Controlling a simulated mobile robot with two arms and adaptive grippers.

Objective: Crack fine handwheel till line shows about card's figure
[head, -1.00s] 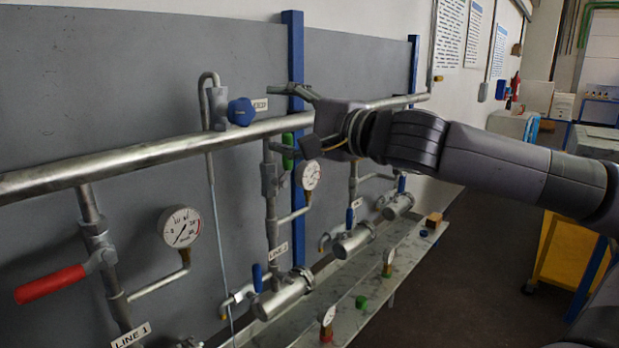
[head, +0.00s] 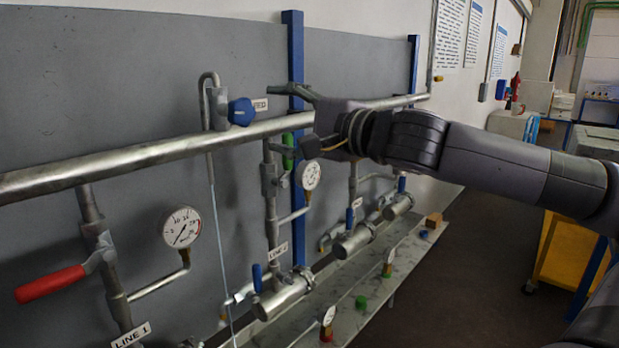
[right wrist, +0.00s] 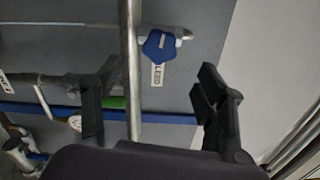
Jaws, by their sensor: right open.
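The blue fine handwheel (head: 241,112) sits on a small valve above the long silver header pipe (head: 150,152). It also shows in the right wrist view (right wrist: 159,46), above the gap between my fingers, with a white tag (right wrist: 157,75) below it. My right gripper (head: 298,118) is open, to the right of the handwheel and apart from it. In the right wrist view, the header pipe passes between its fingers. The LINE 1 gauge (head: 181,228) and the LINE 2 gauge (head: 309,175) face me; their figures are too small to read surely. I cannot make out the card. My left gripper is out of view.
A red lever (head: 50,284) juts out at lower left and a green lever (head: 288,150) is close below my right gripper. A blue post (head: 293,50) stands behind the pipe. A shelf (head: 345,318) below carries small gauges and blocks. Open floor lies to the right.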

